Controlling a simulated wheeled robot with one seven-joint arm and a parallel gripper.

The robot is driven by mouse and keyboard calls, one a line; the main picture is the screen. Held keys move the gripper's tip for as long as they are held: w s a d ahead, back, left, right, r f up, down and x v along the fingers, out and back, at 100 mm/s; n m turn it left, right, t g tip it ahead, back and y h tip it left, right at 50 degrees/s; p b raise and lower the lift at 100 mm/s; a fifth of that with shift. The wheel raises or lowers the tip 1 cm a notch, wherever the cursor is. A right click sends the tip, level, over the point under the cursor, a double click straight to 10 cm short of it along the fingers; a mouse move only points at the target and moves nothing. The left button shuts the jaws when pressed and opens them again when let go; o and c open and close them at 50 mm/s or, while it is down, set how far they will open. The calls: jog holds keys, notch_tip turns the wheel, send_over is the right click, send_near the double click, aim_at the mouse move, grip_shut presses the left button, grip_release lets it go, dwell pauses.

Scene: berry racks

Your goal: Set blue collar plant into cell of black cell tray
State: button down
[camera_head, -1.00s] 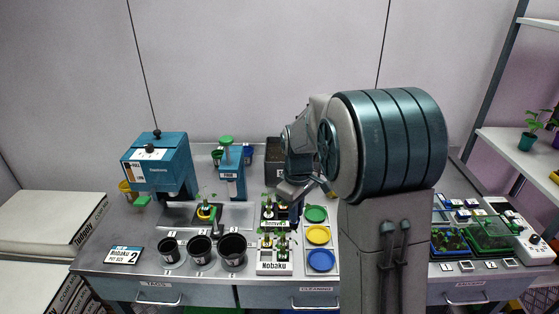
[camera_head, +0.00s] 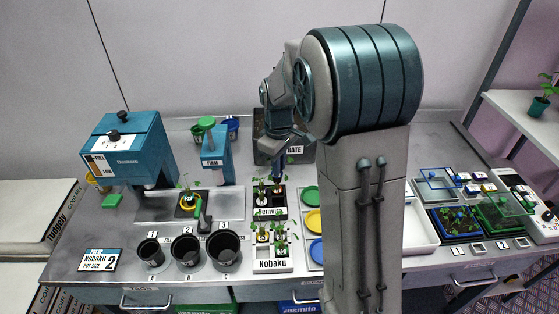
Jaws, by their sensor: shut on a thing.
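The black cell tray (camera_head: 284,203) stands mid-bench with a name label on its front and small plants in its cells. My gripper (camera_head: 278,176) points down over the back right part of this tray. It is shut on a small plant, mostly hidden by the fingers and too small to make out. I cannot see its collar colour, or whether it is inside a cell or just above one.
A white tray labelled Nobaku (camera_head: 272,266) with plants stands in front. Green, yellow and blue discs (camera_head: 314,222) lie to the right. A dark bin (camera_head: 262,150) stands behind.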

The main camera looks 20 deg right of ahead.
jog(key=shift+f+b, duration=3.85)
jog(key=shift+f, duration=1.7)
jog(key=c, duration=1.4)
grip_release()
jog(key=shift+r, duration=0.15)
jog(key=shift+r+p, duration=3.2)
jog(key=shift+r, duration=1.2)
